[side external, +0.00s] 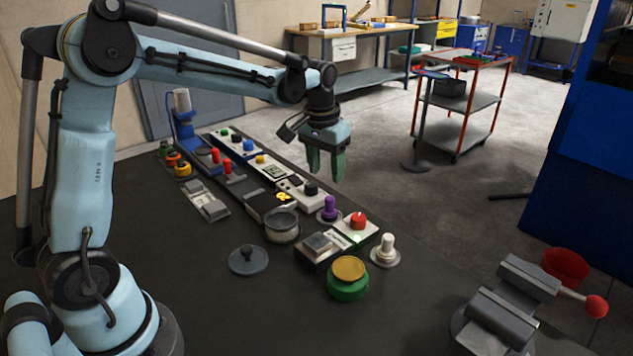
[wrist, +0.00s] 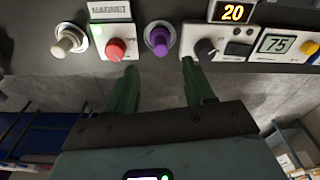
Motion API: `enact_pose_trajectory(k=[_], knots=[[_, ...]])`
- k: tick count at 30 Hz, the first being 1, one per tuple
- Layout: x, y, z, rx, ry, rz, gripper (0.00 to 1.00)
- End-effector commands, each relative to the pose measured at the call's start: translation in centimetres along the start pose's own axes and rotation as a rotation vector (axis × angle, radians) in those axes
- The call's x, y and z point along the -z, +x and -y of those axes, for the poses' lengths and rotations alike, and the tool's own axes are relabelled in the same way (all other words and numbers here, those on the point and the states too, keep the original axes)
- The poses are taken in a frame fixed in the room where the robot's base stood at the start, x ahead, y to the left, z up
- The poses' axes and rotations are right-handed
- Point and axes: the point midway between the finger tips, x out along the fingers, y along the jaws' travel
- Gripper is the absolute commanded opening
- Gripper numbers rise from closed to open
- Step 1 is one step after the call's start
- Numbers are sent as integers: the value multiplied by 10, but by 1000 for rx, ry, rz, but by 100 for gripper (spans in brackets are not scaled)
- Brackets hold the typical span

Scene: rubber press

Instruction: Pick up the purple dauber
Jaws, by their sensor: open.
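The purple dauber (side external: 330,208) stands upright on a round pale base on the dark table, beside the box with the red knob (side external: 358,220). In the wrist view the dauber (wrist: 159,40) shows just beyond the gap between my fingertips, roughly centred on it. My gripper (side external: 326,176) has green fingers pointing down and hangs above the row of devices, higher than the dauber. The fingers (wrist: 159,66) are apart with nothing between them and do not touch the dauber.
A panel with a black knob (wrist: 206,49) is on the dauber's other side. A green jar with a yellow lid (side external: 348,278) and a vise (side external: 505,305) stand nearer the camera.

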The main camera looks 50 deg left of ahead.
Motion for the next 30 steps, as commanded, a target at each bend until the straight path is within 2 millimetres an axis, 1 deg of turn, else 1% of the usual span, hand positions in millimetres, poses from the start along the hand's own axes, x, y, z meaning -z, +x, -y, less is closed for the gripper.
enact_pose_trajectory(k=[3, 6, 9, 16, 24, 27, 30], knots=[[0, 21, 0, 0, 0, -1, 53], [0, 37, 0, 0, 1, -1, 53], [0, 49, 0, 0, 1, -2, 53], [1, 63, 0, 0, 1, -2, 53], [5, 99, 1, 0, 1, -2, 53], [5, 106, 1, 0, 1, -3, 53], [5, 108, 1, 0, 1, -3, 53]])
